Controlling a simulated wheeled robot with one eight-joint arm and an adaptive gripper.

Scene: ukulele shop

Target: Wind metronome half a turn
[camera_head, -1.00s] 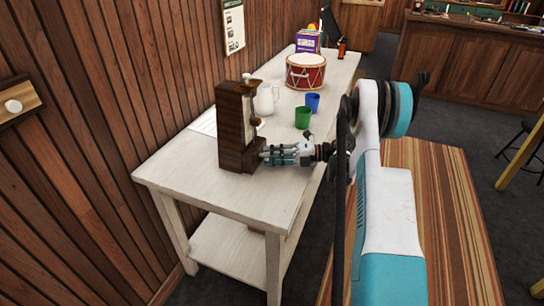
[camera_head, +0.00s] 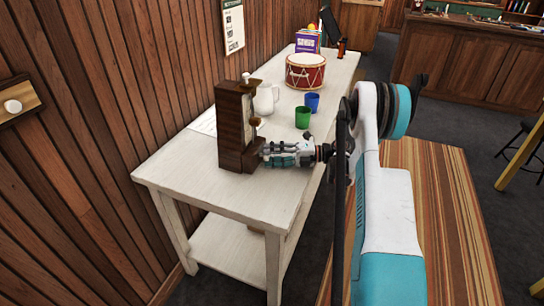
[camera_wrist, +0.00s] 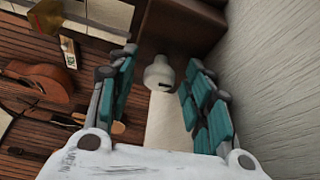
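The metronome (camera_head: 231,130) is a tall dark wooden case standing upright near the front of the white table, with a pale front face and a small pale knob on top. My gripper (camera_head: 263,153) is at its lower right side, pointing at it. In the wrist view the two teal-padded fingers of my gripper (camera_wrist: 158,75) are apart, with a pale rounded piece between them and small gaps beside it. I cannot tell whether this piece is the winding key or the jug behind. The metronome's dark wood (camera_wrist: 187,28) shows beyond the fingers. No winding key is clear in the head view.
The white table (camera_head: 165,170) runs along the wooden wall. Beyond the metronome stand a white jug (camera_head: 267,99), a green cup (camera_head: 303,117), a blue cup (camera_head: 312,102) and a red drum (camera_head: 305,72). The table's front left is clear.

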